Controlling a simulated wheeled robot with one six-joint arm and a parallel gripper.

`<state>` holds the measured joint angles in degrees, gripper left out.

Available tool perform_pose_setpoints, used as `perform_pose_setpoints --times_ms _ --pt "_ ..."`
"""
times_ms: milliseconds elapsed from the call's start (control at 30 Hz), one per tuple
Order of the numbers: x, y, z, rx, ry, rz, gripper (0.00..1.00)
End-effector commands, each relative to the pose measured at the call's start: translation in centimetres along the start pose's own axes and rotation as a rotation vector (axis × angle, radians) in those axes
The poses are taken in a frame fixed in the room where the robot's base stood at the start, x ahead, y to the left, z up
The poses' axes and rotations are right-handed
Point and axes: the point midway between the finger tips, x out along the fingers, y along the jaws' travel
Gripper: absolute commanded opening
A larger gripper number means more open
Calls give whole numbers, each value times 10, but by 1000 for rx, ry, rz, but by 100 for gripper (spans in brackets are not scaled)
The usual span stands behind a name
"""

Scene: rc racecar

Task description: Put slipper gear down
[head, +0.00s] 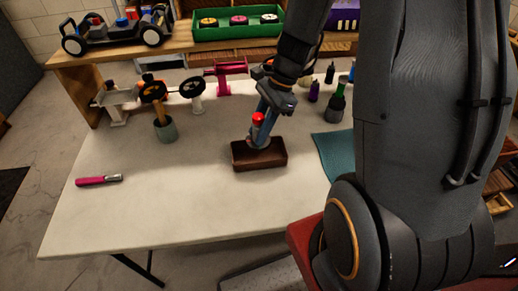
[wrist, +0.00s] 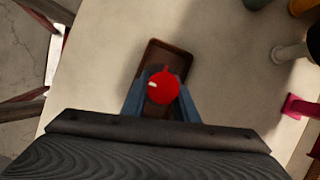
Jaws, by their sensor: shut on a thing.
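The slipper gear (head: 258,118) is a small red round piece. It also shows in the wrist view (wrist: 163,87), between my fingertips. My gripper (head: 260,132) is shut on it and points down over a brown rectangular tray (head: 259,160) on the white table. In the wrist view the tray (wrist: 178,46) lies beneath the gear and the blue-grey fingers. The fingertips are low, at or just above the tray; I cannot tell whether they touch it. The near part of the tray is hidden by my gripper in the wrist view.
A pink-handled tool (head: 98,181) lies at the table's left. Bottles (head: 335,103) and a teal mat (head: 336,155) are at right. The front of the table (head: 160,215) is clear.

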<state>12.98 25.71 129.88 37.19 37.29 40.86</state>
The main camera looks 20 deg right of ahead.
Motion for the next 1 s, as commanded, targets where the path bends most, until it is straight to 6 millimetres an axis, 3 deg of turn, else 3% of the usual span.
perform_pose_setpoints --times_ms 533,1000 --pt "58 0 -23 -5 -1 4 3" --pt "66 0 -27 -7 0 2 3"
